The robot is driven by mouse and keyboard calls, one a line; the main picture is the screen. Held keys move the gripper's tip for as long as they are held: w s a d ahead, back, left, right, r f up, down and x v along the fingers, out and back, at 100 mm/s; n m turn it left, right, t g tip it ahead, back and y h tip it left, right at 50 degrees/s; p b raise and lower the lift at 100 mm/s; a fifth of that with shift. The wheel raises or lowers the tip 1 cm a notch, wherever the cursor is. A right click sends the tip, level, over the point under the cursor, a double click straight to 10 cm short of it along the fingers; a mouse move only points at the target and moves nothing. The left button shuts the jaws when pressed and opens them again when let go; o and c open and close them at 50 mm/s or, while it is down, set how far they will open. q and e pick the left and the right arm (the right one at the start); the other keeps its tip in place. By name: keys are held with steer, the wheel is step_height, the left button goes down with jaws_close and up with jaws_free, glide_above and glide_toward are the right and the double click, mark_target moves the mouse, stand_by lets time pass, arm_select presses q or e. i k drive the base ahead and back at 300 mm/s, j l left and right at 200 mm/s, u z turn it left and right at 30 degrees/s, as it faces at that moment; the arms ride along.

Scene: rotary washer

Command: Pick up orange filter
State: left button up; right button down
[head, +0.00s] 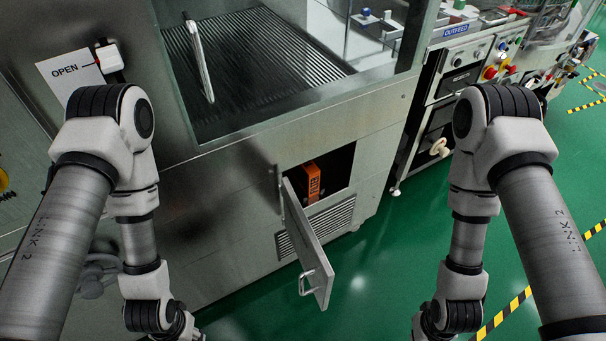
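The orange filter (313,180) stands inside an open compartment low in the front of the steel washer (240,220). It has dark lettering on its side.
A vented grille (335,222) lies below the compartment. A ribbed conveyor bed (240,75) shows behind the glass above. An OPEN sign (66,72) is at the upper left. An outfeed control panel (470,65) stands at the right. The green floor (385,265) between my arms is clear.

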mark_target(307, 174)
steer(key=k+u, duration=0.2)
steer(key=u, duration=0.25)
steer(key=k+j+u, duration=0.1)
steer(key=u, duration=0.3)
steer(key=k+j+u, duration=0.15)
steer(key=k+u, duration=0.15)
steer(key=u, duration=0.15)
steer(key=l+u, duration=0.1)
steer(key=l, duration=1.1)
steer(key=l+u, duration=0.15)
steer(key=l, duration=1.05)
steer(key=l+u, duration=0.1)
steer(key=l, duration=1.1)
steer(key=i+l, duration=0.1)
steer(key=l, duration=0.3)
steer(key=i+l, duration=0.1)
steer(key=l, duration=0.3)
steer(key=i+l, duration=0.1)
steer(key=l, duration=0.3)
